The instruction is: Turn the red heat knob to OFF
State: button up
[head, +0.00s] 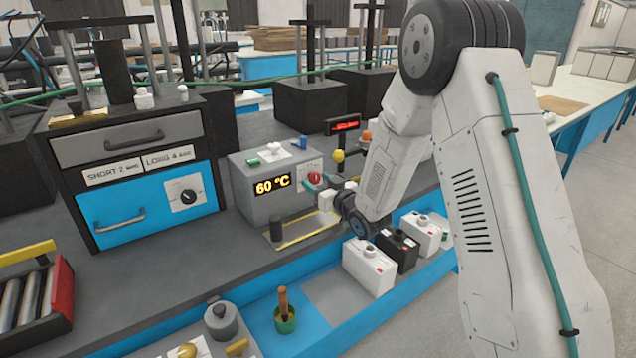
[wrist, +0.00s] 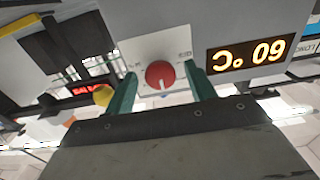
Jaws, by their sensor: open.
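The red heat knob (head: 315,179) is on the right side of the front of a grey heater box (head: 262,205) with a lit display (head: 272,185) reading 60 °C. In the wrist view the knob (wrist: 160,75) sits on a white label plate (wrist: 155,50), its white pointer mark toward the bottom of the picture. The plate's lettering is too small to read. My gripper (wrist: 162,90) is open, with one green finger on each side of the knob and visible gaps between. In the head view my gripper (head: 322,188) is at the knob, partly hidden by my arm.
A blue-and-grey drawer cabinet (head: 140,165) stands left of the heater. A yellow ball-topped lever (head: 338,156) and a red-lit display (head: 346,124) are right of it. White and black batteries (head: 369,266) stand in front below. A yellow-edged tray (head: 305,230) lies before the heater.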

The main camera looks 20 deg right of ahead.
jog(key=shift+w, duration=0.25)
jog(key=c, duration=0.9)
jog(key=shift+c, duration=0.2)
jog(key=shift+n, duration=0.4)
jog(key=n, duration=1.7)
